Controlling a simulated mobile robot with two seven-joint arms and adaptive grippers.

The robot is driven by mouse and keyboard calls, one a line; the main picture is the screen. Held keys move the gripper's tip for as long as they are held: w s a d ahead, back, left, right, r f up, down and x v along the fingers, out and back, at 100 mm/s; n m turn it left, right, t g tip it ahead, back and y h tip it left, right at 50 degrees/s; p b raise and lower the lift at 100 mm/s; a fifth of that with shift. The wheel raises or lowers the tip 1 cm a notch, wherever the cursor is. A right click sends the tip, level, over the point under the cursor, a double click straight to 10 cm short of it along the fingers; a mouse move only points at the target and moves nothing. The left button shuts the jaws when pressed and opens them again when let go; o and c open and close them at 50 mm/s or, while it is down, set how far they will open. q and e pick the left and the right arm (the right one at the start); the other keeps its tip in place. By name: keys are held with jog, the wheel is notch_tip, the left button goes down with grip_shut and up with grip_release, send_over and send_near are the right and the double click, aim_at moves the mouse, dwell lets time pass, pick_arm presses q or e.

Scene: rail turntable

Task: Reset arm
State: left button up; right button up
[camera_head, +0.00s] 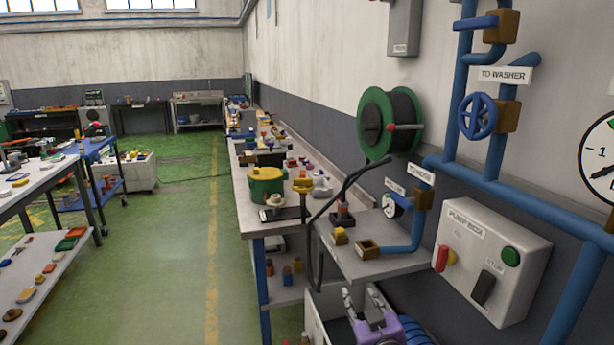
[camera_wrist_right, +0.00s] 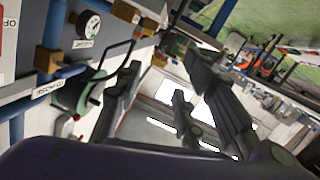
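My right gripper (camera_head: 361,294) is low in the head view, at the bottom centre-right, in front of the small grey shelf. Its two grey fingers point up and stand apart with nothing between them. The purple wrist part shows below them. In the right wrist view the dark fingers of the right gripper (camera_wrist_right: 187,85) also stand apart and empty. My left gripper is in neither view.
A grey pump box (camera_head: 490,262) with a red lever and blue pipes (camera_head: 582,285) is on the right wall. A green hose reel (camera_head: 390,123) hangs above the shelf (camera_head: 385,262). A long cluttered workbench (camera_head: 252,219) runs back. The green floor (camera_head: 180,260) at left is open.

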jog(key=s+d+f+m+g, duration=0.1)
jog(key=s+d+f+g, duration=0.1)
jog(key=s+f, duration=0.7)
jog(key=s+d+f+m+g+h, duration=0.1)
jog(key=s+d+f+g, duration=0.1)
jog(key=s+f, duration=0.8)
jog(key=s+d+f+m+g, duration=0.2)
jog(key=s+f, duration=0.7)
jog(key=s, duration=1.4)
jog(key=shift+d+f+g+h, duration=0.15)
jog(key=shift+f+g+h, duration=0.15)
jog(key=shift+g, duration=0.4)
jog(key=shift+c, duration=0.5)
